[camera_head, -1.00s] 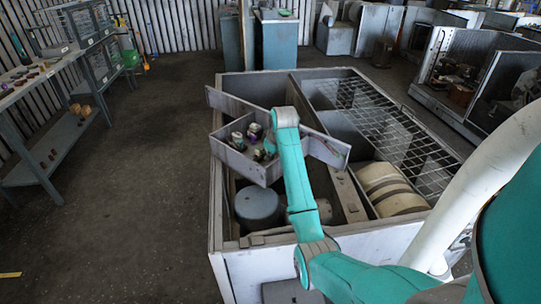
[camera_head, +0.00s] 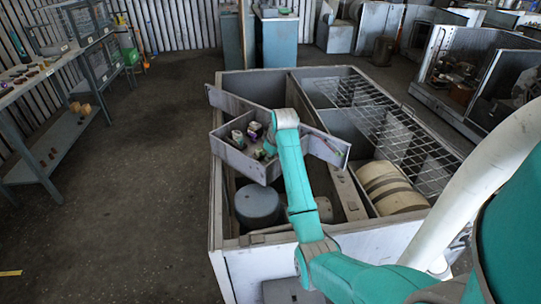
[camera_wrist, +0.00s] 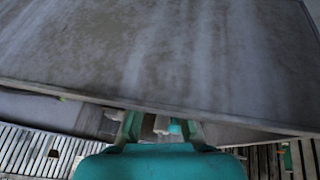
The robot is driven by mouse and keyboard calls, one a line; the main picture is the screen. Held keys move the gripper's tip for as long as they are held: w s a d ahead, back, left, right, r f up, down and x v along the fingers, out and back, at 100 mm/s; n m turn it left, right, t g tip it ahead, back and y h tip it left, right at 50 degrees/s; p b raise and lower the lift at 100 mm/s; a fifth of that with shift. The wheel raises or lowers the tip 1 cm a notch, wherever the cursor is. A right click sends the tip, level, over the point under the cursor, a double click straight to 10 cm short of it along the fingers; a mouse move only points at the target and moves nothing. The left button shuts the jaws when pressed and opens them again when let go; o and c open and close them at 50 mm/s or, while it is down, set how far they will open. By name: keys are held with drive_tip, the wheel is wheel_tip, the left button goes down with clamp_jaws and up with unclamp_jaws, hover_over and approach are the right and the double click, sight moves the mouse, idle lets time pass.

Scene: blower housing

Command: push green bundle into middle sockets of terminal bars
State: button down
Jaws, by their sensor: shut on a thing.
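My gripper (camera_wrist: 160,128) shows at the bottom of the wrist view, its two teal fingers pointing away from the camera. A small pale and blue-green piece, which looks like part of the green bundle (camera_wrist: 175,127), shows between the fingers. Most of it is hidden. In the head view my gripper (camera_head: 267,150) reaches down into an angled grey box (camera_head: 236,158), largely hidden by my arm. Two small dark and whitish blocks (camera_head: 238,139) stand in that box to the left of my gripper. The terminal bars and their middle sockets cannot be made out.
A grey panel (camera_wrist: 170,50) fills the upper wrist view close to my gripper. The large housing (camera_head: 216,215) surrounds the box, with a wire grille (camera_head: 385,120) at right, a blue-grey drum (camera_head: 258,205) and a cream roll (camera_head: 390,188). Shelves stand at far left; floor there is clear.

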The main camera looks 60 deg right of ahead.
drive_tip(key=shift+f, duration=0.15)
drive_tip(key=c, duration=1.1)
unclamp_jaws()
drive_tip(key=v, duration=0.7)
drive_tip(key=shift+s, duration=0.1)
